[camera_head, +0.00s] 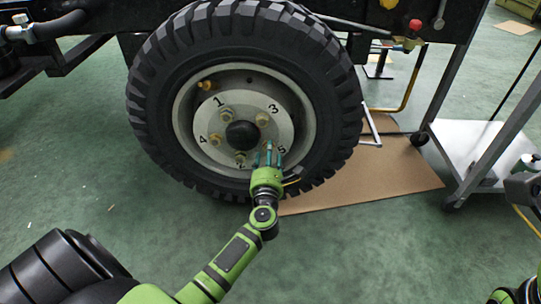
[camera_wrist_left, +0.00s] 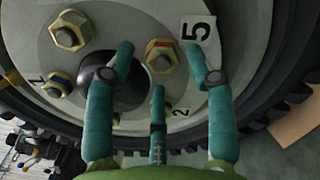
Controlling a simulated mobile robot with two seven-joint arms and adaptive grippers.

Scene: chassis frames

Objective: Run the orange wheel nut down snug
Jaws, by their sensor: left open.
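The wheel (camera_head: 150,105) is mounted under the vehicle, with numbered studs around a dark hub cap (camera_head: 242,134). In the left wrist view, a brass-coloured nut with an orange-red mark (camera_wrist_left: 161,55) sits on the rim plate beside the label 5 (camera_wrist_left: 197,29). In the head view this nut is largely hidden by my left gripper (camera_head: 268,152). My left gripper, with teal fingers, is open in front of the lower right of the hub. In the wrist view its fingers (camera_wrist_left: 157,65) spread around the nut, with no clear contact visible. My right gripper is not visible.
Other nuts sit around the hub, one (camera_head: 262,119) by label 3 and one (camera_head: 226,117) by label 1. A brown cardboard sheet (camera_head: 390,175) lies on the green floor to the right. A metal cart (camera_head: 475,150) stands at the far right.

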